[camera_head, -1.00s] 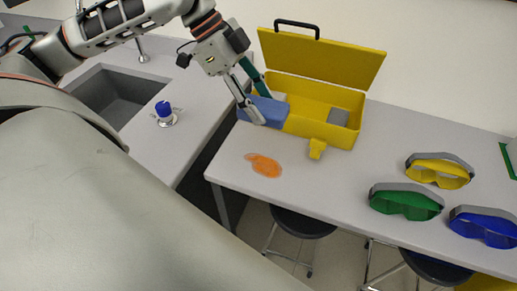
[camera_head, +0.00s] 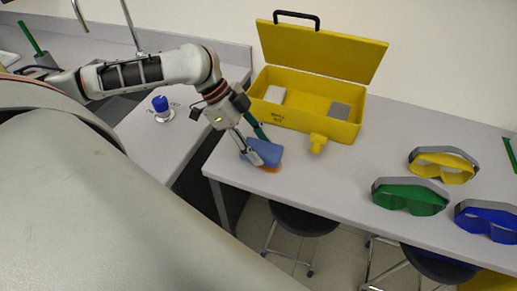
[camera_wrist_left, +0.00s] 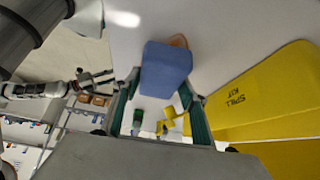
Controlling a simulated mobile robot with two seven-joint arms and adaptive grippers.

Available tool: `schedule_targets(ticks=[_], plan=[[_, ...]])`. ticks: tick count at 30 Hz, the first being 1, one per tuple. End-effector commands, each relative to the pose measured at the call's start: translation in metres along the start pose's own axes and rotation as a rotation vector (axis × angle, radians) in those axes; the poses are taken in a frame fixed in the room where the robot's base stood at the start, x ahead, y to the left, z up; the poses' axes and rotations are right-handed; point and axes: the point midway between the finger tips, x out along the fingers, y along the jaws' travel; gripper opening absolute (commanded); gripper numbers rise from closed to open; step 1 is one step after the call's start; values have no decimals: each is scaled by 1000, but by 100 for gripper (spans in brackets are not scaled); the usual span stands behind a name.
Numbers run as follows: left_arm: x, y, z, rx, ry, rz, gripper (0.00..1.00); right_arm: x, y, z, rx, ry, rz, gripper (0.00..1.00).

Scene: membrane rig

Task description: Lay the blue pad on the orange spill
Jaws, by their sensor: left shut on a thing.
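The blue pad (camera_head: 264,151) is held in my left gripper (camera_head: 257,148), over the orange spill (camera_head: 270,169) on the grey table. Only a thin orange edge of the spill shows past the pad's lower side; the pad hides the rest. I cannot tell whether the pad touches the table. In the left wrist view the blue pad (camera_wrist_left: 166,70) sits between the two green-lined fingers, with a bit of the orange spill (camera_wrist_left: 179,41) showing beyond it.
The open yellow spill kit box (camera_head: 300,115) stands behind the pad, a yellow object (camera_head: 317,143) at its front. Yellow (camera_head: 444,168), green (camera_head: 408,197) and blue (camera_head: 487,219) goggles lie to the right. The table between is clear. A blue-topped bottle (camera_head: 161,107) stands left.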

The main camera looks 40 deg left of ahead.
Motion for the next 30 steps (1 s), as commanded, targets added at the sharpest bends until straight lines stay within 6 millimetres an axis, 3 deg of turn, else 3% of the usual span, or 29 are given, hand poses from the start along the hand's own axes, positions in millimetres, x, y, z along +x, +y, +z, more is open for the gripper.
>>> schedule_targets(ticks=[3,13,15,16,26,30], plan=[[10,0,6,-1,1,0,32,1,0,0,0,4,0,40],[11,0,7,0,0,1,32,-1,1,-4,-2,7,0,40],[11,0,7,0,1,0,55,-1,1,-3,-3,5,1,40],[11,0,7,0,1,0,60,0,1,-2,-3,5,1,40],[11,0,7,0,1,-1,60,1,1,4,-3,-6,0,40],[1,-1,6,0,-1,-2,60,0,1,4,-3,-5,0,40]])
